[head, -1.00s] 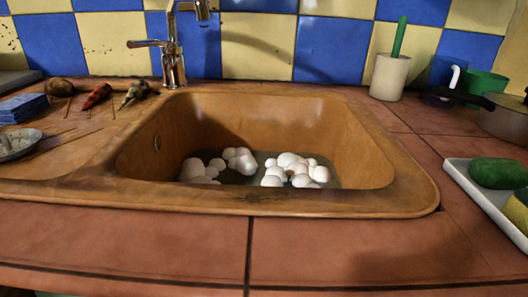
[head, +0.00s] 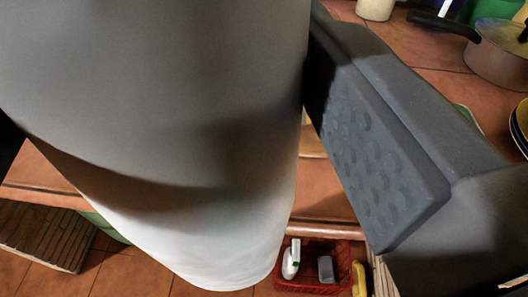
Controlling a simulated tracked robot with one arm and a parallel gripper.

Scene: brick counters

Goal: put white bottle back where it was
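A large smooth grey-white rounded body, which looks like the white bottle (head: 190,120), fills the left and middle of the head view, very close to the camera. Its top is cut off by the frame. It tapers to a pale lower end that hangs in front of the counter edge and floor, with no support seen under it. My gripper (head: 345,130) shows a dark grey finger with a dimpled pad on the bottle's right. A dark piece shows at its left edge. The gripper appears shut on the bottle, though the contact is mostly hidden.
A red basket (head: 318,284) on the tiled floor holds a small white bottle (head: 291,259) and a grey block (head: 326,268). A yellow item (head: 359,278) is beside it. A pot (head: 497,55) stands on the counter at the upper right. The sink is hidden.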

